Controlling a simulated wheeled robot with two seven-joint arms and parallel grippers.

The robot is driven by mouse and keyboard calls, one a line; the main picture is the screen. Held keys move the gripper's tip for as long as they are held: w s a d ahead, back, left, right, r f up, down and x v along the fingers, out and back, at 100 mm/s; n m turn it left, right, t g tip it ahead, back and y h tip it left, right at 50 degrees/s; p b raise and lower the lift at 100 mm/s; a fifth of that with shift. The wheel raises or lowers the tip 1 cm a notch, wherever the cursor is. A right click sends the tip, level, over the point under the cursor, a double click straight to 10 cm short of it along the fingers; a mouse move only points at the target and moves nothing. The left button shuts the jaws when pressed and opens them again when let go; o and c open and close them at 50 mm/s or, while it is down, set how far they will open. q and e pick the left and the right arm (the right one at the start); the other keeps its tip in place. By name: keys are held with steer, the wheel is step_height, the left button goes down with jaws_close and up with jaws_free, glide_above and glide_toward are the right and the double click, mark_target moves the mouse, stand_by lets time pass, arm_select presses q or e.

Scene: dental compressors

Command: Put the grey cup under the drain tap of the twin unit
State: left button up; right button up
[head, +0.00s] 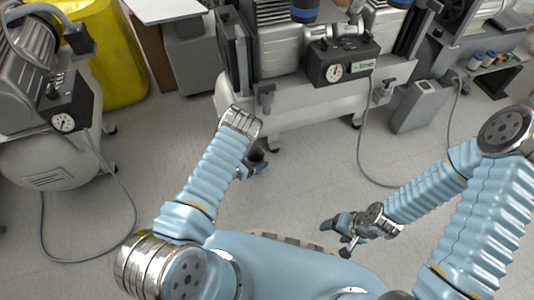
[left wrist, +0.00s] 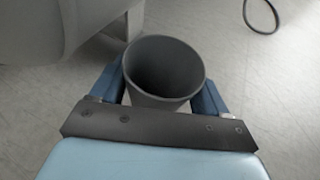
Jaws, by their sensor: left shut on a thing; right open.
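My left gripper (head: 256,163) is shut on the grey cup (left wrist: 164,70), with one blue finger on each side. In the left wrist view the cup's open mouth faces the camera and its inside looks empty. In the head view only a small dark part of the cup (head: 258,153) shows beside my forearm. The large compressor (head: 290,119) at the centre, with a white tank, looks like the twin unit. A small tap-like fitting (head: 266,97) hangs at its left front, beyond the gripper; another (head: 383,91) is at its right. My right gripper (head: 335,238) is open and empty.
Another compressor (head: 50,160) with a gauge stands at the left, its hose on the floor. A yellow bin (head: 112,65) is behind it. A grey box (head: 418,106) and a cable (head: 361,150) are right of the central unit. The floor before it is mostly clear.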

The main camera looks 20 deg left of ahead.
mark_target(262, 155)
arm_select(q)
steer(key=shift+w+d, duration=0.4)
steer(key=shift+w, duration=0.2)
steer(key=shift+w+d, duration=0.35)
steer(key=shift+w, duration=0.25)
steer(key=b+x, duration=0.1)
steer(key=x, duration=0.2)
steer(key=shift+w+d, duration=0.15)
steer(key=shift+w, duration=0.1)
steer(key=shift+f, duration=0.1)
steer(key=shift+f+b, duration=0.2)
steer(key=shift+b, duration=0.1)
steer(key=o, duration=1)
steer(key=shift+r, duration=0.1)
steer(key=shift+o, duration=0.2)
steer(key=shift+r, duration=0.1)
